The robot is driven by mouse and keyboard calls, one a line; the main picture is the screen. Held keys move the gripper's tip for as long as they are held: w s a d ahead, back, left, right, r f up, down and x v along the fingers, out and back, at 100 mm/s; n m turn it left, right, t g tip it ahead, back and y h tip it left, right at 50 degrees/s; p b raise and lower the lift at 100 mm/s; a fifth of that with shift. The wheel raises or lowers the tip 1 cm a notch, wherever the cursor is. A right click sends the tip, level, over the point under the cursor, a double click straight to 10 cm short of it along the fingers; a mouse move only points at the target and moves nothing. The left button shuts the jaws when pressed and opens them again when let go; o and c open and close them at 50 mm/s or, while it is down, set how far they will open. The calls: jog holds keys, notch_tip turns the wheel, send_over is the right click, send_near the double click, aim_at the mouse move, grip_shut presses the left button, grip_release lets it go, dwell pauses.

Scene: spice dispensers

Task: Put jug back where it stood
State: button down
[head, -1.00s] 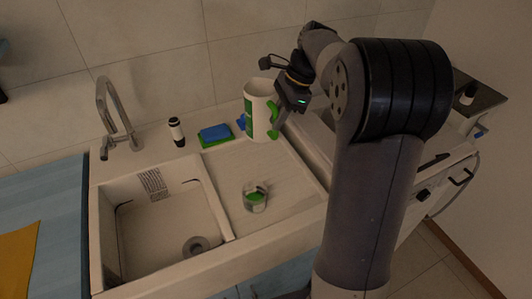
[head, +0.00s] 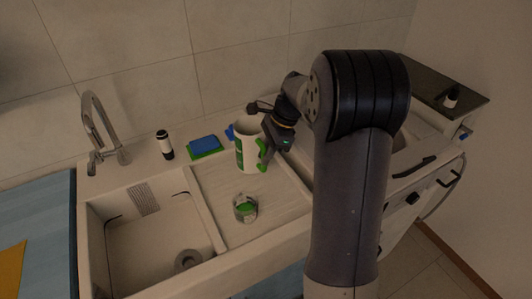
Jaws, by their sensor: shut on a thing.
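The jug (head: 246,150) is white with a green print and a green handle, and it is upright and open at the top. It is at the back of the drainboard (head: 215,185), right of the blue and green sponges. My gripper (head: 268,152) is shut on the jug's green handle, at its right side. The fingertips are small and partly hidden by the handle and wrist. I cannot tell whether the jug's base touches the drainboard.
A glass with green contents (head: 245,208) stands on the drainboard in front of the jug. The sponges (head: 204,146), a black-and-white dispenser (head: 165,145) and the tap (head: 100,130) line the back. The sink basin (head: 150,240) is left.

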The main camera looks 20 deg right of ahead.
jog(key=c, duration=1.4)
grip_release()
jog(key=shift+f, duration=0.1)
jog(key=v, duration=1.2)
